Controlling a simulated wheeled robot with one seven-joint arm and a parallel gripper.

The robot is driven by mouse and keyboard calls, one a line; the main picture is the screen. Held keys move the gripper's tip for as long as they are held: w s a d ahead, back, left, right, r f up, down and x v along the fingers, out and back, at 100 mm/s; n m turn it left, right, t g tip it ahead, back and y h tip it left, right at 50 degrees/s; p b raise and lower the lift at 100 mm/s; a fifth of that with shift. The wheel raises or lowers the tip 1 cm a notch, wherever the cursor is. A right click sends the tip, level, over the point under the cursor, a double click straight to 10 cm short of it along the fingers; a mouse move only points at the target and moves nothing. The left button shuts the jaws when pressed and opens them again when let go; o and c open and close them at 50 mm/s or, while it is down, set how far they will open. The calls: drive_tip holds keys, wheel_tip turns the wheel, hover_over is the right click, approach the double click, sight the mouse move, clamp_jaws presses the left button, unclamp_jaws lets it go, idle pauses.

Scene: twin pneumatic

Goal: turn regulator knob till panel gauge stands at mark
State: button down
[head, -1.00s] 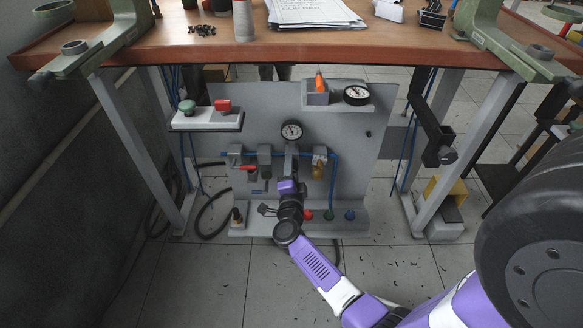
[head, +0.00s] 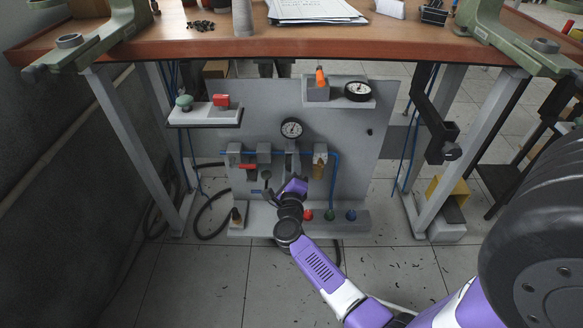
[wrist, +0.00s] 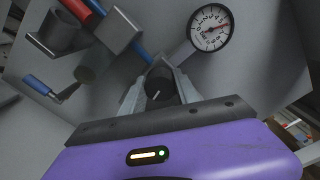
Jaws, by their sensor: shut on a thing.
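The dark regulator knob (wrist: 160,88) with a pale line on its face sits between the two grey fingers of my gripper (wrist: 160,82) in the wrist view. My gripper is shut on it. The round white panel gauge (wrist: 211,28) is just beyond, to the upper right; a red line shows on the right part of its dial. In the head view the same panel gauge (head: 291,129) stands above the regulator body (head: 292,148), and its reading is too small to make out. My purple wrist (head: 294,187) hides the knob there and is tilted.
A red-handled valve (head: 248,166) and a blue-handled lever (wrist: 38,85) lie left of the knob. A brass-coloured bowl (head: 318,169) hangs at right. A second gauge (head: 357,91) sits on the upper shelf. The table edge (head: 300,51) overhangs the panel (head: 355,145).

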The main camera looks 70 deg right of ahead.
drive_tip(key=shift+m, duration=0.5)
drive_tip(key=c, duration=0.9)
unclamp_jaws()
drive_tip(key=p+v, duration=0.1)
drive_tip(key=v, duration=0.6)
drive_tip(key=shift+s+a+p, duration=0.2)
drive_tip(key=shift+a+p, duration=0.1)
drive_tip(key=shift+a, duration=0.1)
